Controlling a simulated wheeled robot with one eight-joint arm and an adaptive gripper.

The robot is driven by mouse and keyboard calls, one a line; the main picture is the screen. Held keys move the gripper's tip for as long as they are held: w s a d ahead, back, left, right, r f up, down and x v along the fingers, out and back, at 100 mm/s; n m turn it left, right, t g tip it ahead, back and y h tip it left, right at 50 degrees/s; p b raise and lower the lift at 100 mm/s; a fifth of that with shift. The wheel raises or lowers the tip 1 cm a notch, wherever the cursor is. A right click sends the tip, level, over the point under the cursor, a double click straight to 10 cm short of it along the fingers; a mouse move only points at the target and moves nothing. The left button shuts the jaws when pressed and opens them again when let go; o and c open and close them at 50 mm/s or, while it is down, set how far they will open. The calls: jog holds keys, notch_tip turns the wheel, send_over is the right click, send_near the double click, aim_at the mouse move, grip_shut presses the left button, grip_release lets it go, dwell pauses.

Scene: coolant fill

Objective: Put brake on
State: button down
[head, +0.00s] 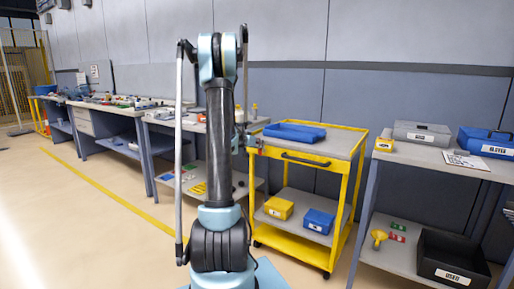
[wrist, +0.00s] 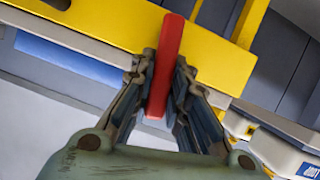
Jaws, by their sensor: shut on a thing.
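The yellow trolley (head: 341,190) stands right of my arm in the head view, with its yellow frame and grey top. In the wrist view a red lever (wrist: 173,38) stands in front of the trolley's yellow frame (wrist: 110,22). My gripper (wrist: 164,80) is shut on the red lever, one finger on each side of it. The lever's upper end sticks out past the fingertips. In the head view my arm hides most of the gripper at the trolley's upper left corner. I cannot tell the brake's setting.
A blue tray (head: 295,132) lies on the trolley top; yellow (head: 279,208) and blue (head: 318,221) bins sit on its lower shelf. Right is a bench with a grey case (head: 421,134) and a black crate (head: 452,257). Workbenches (head: 125,145) run along the wall left. The left floor is clear.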

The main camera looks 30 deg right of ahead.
jog(key=shift+s+f, duration=0.1)
dwell(0.4)
jog(key=c, duration=1.5)
grip_release()
jog(key=v, duration=1.2)
